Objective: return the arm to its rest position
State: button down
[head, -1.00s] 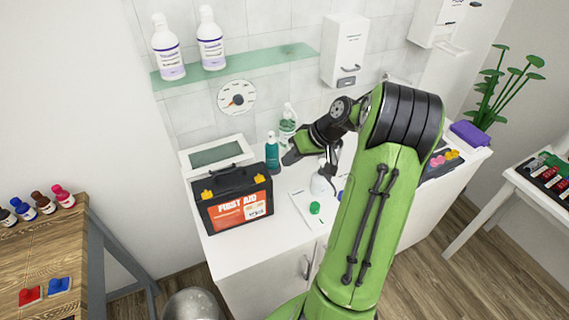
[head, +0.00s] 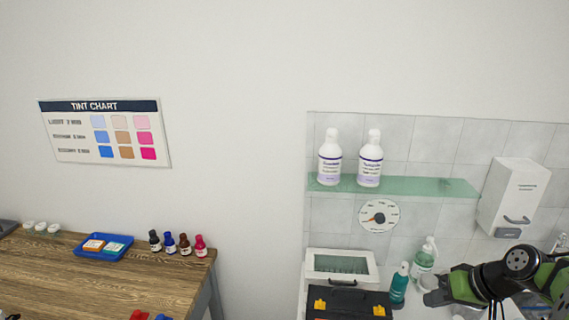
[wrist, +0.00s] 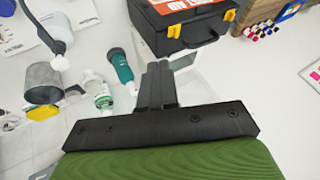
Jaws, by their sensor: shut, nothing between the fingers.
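My arm (head: 520,262), green and black, shows at the lower right of the head view, partly cut off by the frame edges. In the wrist view my gripper (wrist: 158,68) has its two black fingers together, with nothing between them. The fingers point towards the counter, near a teal bottle (wrist: 122,68) on their left and the black first-aid case (wrist: 197,42) beyond them. They look apart from both. In the head view I cannot make out the fingertips clearly.
A clear bottle (wrist: 98,92) and a grey cylindrical container (wrist: 42,82) are left of the fingers. In the head view, a glass shelf (head: 420,187) with two white bottles and a wall dispenser (head: 514,195) are above the counter. A wooden table (head: 110,275) stands left.

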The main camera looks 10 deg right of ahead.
jog(key=s+a+r+n+g+h, duration=0.1)
jog(key=a+r, duration=0.2)
jog(key=a, duration=0.6)
jog(key=s+a+r+n+g+h, duration=0.1)
jog(key=a+r+h, duration=0.15)
jog(key=a, duration=0.55)
jog(key=s+a+r+t, duration=0.1)
jog(key=s+a, duration=0.3)
jog(key=s, duration=0.3)
jog(key=s+a, duration=0.4)
jog(key=s, duration=0.3)
jog(key=shift+s+r+t, duration=0.2)
jog(key=shift+r+t, duration=0.2)
